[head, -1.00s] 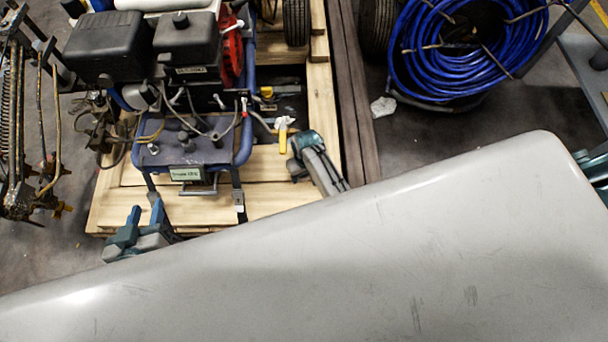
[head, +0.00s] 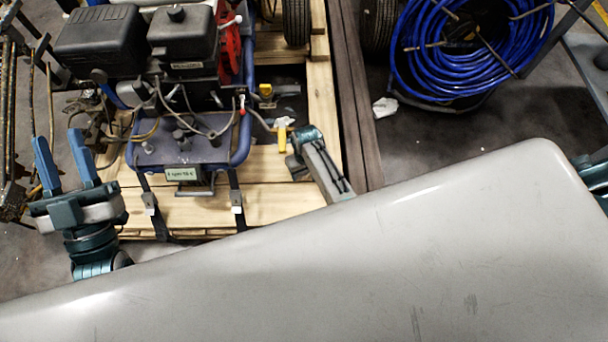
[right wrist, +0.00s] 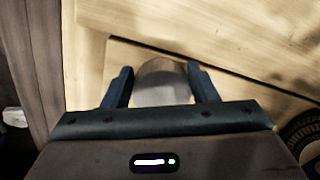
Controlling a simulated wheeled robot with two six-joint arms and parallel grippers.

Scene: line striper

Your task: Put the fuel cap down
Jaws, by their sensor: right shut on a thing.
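The fuel cap (right wrist: 162,84) shows in the right wrist view as a round, pale grey piece between the two blue fingers of my right gripper (right wrist: 161,86). The gripper is shut on it, above light wooden boards. In the head view my right gripper (head: 303,143) is over the pallet, right of the engine machine; its fingers and the cap cannot be made out there. My left gripper (head: 64,160) is open and empty at the left, its two blue fingers pointing up the picture.
The engine machine (head: 182,150), with a blue frame and black tanks, stands on the wooden pallet (head: 270,185). A yellow-handled item (head: 283,138) is beside my right gripper. A blue hose reel (head: 460,45) stands at the upper right. Bare boards lie below the machine.

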